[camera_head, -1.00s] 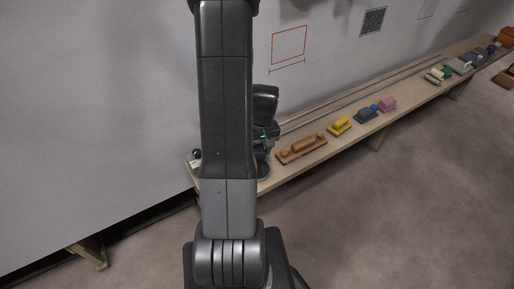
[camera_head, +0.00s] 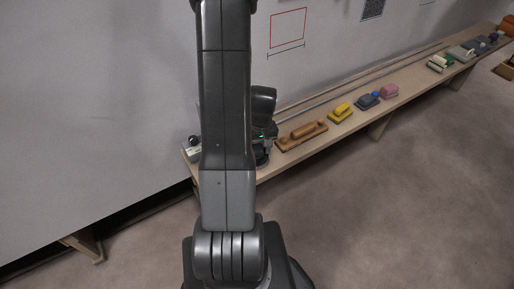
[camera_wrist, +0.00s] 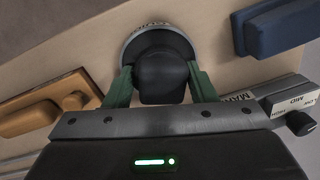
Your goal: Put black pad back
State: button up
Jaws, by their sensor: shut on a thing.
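The black pad (camera_wrist: 163,70) has a rounded black knob on top of a round, pale-rimmed disc (camera_wrist: 158,32). My gripper (camera_wrist: 161,86) is shut on it, with one green finger on each side of the knob. The disc is over the wooden shelf, and I cannot tell whether it touches the wood. In the head view the disc (camera_head: 261,158) shows near the shelf's front edge, at its left end. My own arm hides much of my gripper there.
The long shelf (camera_head: 360,124) runs along the wall. An orange-brown block (camera_head: 302,135) lies right of the pad, then yellow (camera_head: 341,112), blue-grey and pink blocks.

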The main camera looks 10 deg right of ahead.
jog(key=shift+f+b, duration=0.55)
jog(key=o, duration=1)
jog(key=shift+r, duration=0.1)
jog(key=shift+w+r, duration=0.1)
jog(key=shift+r, duration=0.1)
notch_tip(320, 180, up, 13)
jog(key=p, duration=0.2)
jog(key=shift+d+r, duration=0.15)
jog(key=shift+d, duration=0.3)
